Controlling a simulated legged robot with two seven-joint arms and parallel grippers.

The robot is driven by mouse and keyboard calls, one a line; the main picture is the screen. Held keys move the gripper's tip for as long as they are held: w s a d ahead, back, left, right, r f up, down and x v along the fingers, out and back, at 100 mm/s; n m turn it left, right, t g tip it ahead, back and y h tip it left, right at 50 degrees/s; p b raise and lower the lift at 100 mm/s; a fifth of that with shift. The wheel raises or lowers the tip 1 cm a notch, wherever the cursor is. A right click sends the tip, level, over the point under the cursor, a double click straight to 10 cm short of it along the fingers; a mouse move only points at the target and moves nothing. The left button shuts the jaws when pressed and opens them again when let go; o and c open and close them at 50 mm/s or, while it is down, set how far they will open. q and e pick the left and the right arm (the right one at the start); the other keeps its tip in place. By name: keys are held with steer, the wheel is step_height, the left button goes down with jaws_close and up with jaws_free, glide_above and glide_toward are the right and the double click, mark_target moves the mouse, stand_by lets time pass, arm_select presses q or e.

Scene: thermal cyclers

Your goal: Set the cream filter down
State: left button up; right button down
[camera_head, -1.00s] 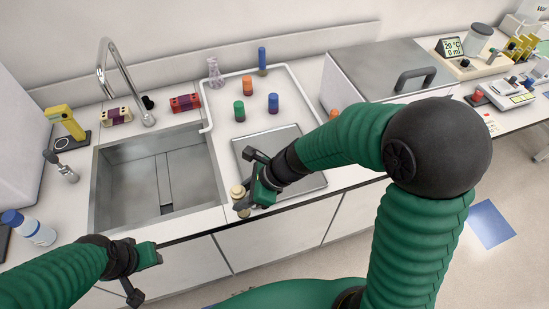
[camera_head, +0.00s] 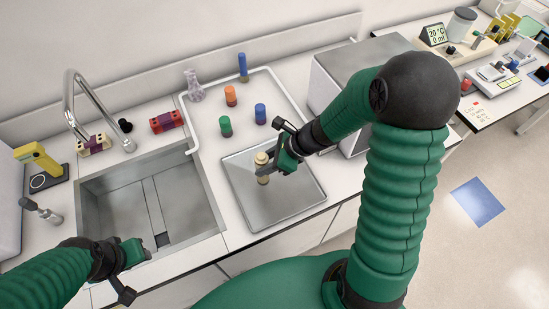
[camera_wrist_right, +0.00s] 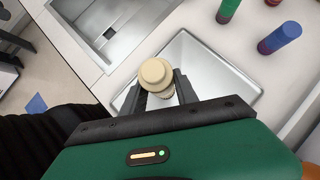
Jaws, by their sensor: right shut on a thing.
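The cream filter (camera_head: 262,166) is a small cream cylinder with a stepped round top. My right gripper (camera_head: 272,165) is shut on it, over the metal tray (camera_head: 285,207). In the right wrist view the cream filter (camera_wrist_right: 156,76) sits between the two dark fingers (camera_wrist_right: 158,92), with the tray (camera_wrist_right: 208,64) behind it. I cannot tell whether its base touches the tray. My left gripper (camera_head: 138,271) is at the sink's front edge, apart from the filter; its jaw opening is unclear.
Green (camera_head: 225,126), blue (camera_head: 260,114) and orange (camera_head: 231,96) cylinders stand behind the tray, with a tall blue one (camera_head: 243,67). The sink (camera_head: 110,215) lies to the left. A grey-topped box (camera_head: 340,75) is close to my right arm. The tray's front part is bare.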

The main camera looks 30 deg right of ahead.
steer(key=d+f, duration=0.1)
steer(key=w+d+f, duration=0.1)
steer(key=f, duration=0.1)
steer(key=d+f, duration=0.1)
steer(key=shift+w+d+f, duration=0.2)
steer(key=shift+w+d, duration=0.05)
steer(key=shift+w, duration=0.15)
steer(key=c, duration=0.9)
jaws_free()
steer(key=shift+d+p, duration=0.3)
steer(key=shift+c, duration=0.2)
steer(key=shift+a, duration=0.15)
